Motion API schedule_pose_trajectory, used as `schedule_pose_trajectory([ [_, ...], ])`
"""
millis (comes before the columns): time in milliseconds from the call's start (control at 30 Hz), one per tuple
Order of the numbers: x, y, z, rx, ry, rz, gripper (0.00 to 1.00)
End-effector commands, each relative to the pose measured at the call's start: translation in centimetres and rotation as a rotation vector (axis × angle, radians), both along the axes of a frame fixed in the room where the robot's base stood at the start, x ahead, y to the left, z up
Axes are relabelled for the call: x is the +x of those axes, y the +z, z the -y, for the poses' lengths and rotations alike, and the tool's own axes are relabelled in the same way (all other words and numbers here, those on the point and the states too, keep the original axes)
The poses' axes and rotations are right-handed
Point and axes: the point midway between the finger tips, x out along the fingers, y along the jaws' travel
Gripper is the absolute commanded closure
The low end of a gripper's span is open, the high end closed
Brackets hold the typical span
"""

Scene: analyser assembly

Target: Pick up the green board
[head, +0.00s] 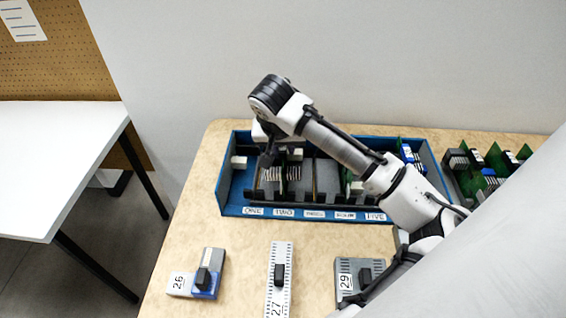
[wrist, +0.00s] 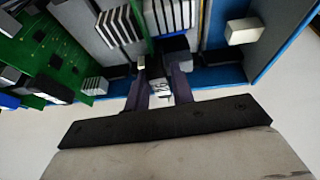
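Several green boards stand on edge in the blue rack. In the wrist view, a large green board (wrist: 62,62) shows at the left, and a thin green edge is just beyond my gripper (wrist: 160,68). Its two dark fingers are apart, with a small white marked piece visible between them. I cannot tell whether they touch anything. Another green board (head: 405,152) stands at the rack's right end.
The blue rack (head: 231,208) has labelled slots and dark dividers. Numbered grey modules (head: 279,290) lie in front of it. More green boards (head: 490,172) are in a dark holder at the right. A white table (head: 60,150) stands at the left.

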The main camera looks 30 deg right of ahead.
Motion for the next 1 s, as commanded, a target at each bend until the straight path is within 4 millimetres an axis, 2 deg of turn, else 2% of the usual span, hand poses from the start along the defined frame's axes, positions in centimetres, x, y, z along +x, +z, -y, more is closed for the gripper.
schedule_pose_trajectory([
  [33,0.0,0.0,0.0,0.000,0.000,0.000,0.83],
  [167,0.0,0.0,0.0,0.000,0.000,0.000,1.00],
  [500,0.0,0.2,0.0,-0.001,0.000,0.001,1.00],
  [667,0.0,0.9,0.0,0.000,0.000,0.001,1.00],
  [867,0.0,3.2,0.0,0.000,0.000,0.001,1.00],
  [1000,0.0,5.4,0.0,0.000,0.001,0.002,1.00],
])
